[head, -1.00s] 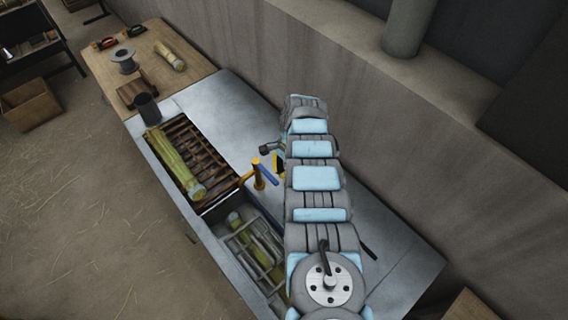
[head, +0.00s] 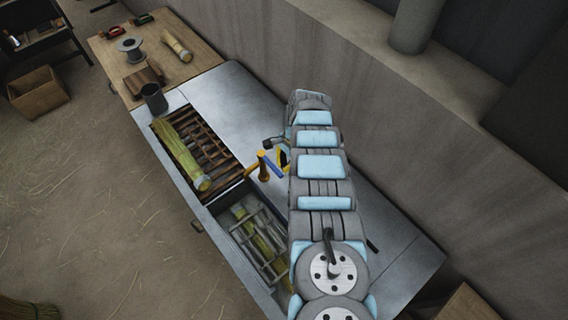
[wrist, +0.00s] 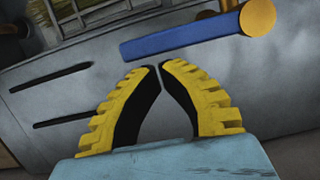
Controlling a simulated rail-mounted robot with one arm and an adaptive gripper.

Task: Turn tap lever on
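The brass tap (head: 263,166) stands at the edge of the metal sink bench, its spout over the basin side. Its blue lever (head: 274,169) points to the right, towards my gripper (head: 285,158), which is partly hidden behind my arm. In the wrist view, the lever (wrist: 180,35) lies across the picture just beyond the fingertips, with the round brass tap head (wrist: 257,17) at its right end. My gripper (wrist: 160,65) has its yellow ribbed fingers drawn together at the tips, with nothing between them. A small gap seems to separate the fingertips from the lever; contact cannot be told.
A basin (head: 229,222) holds a rack and a yellow-green bundle. Another bundle (head: 183,153) lies on a slatted grate. A dark cup (head: 154,98) stands behind it. The wooden table (head: 196,63) carries a spool (head: 130,49) and another bundle. A concrete wall runs along the right.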

